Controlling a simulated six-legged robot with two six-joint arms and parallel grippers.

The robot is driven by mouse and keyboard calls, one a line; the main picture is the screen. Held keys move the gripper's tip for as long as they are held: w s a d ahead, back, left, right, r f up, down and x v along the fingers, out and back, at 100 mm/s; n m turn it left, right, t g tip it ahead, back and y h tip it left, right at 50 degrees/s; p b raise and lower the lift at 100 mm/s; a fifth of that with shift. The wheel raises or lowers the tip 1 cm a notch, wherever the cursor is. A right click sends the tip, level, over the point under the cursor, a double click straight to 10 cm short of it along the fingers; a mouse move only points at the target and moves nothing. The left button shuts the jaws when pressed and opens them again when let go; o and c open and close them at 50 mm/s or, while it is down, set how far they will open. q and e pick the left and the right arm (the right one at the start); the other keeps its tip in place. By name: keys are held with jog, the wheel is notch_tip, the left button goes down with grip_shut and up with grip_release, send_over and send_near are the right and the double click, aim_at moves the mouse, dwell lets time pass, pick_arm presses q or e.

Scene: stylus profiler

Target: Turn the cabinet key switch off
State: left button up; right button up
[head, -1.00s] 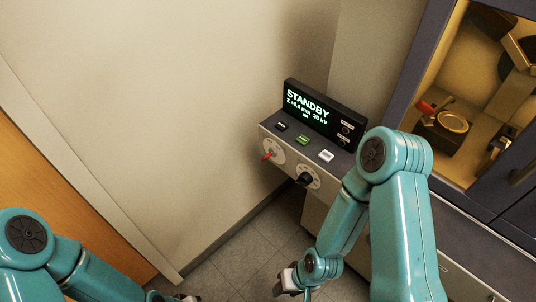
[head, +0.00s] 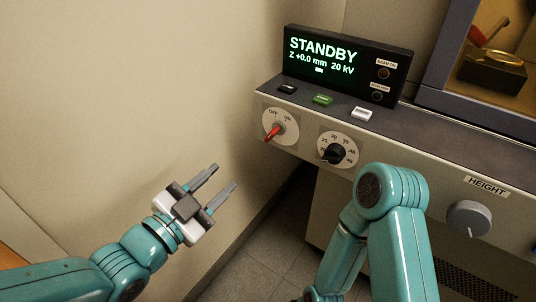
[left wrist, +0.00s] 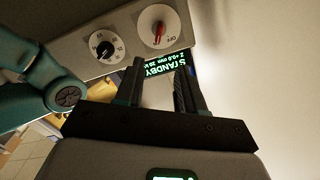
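The cabinet key switch is a red key on a round white dial (head: 281,126) with an OFF mark and another mark at its top. In the head view the red key (head: 272,134) points down and left. The dial also shows upside down in the left wrist view (left wrist: 159,28), beyond the fingers. My left gripper (head: 222,180) is open and empty, left of and below the switch, with a clear gap to it. Its two fingers also show in the left wrist view (left wrist: 158,85). My right gripper is outside both views; only my right arm shows.
A black numbered knob (head: 335,152) sits right of the switch. Above are black, green (head: 322,99) and white (head: 362,114) buttons and a display (head: 345,66) reading STANDBY. A grey HEIGHT knob (head: 468,218) is at right. Free room lies before the plain wall (head: 130,100).

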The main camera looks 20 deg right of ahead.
aim_at(268, 138)
pick_arm(q)
jog(key=b+x, duration=0.1)
jog(key=x, duration=1.5)
jog(key=shift+d, duration=0.15)
grip_shut()
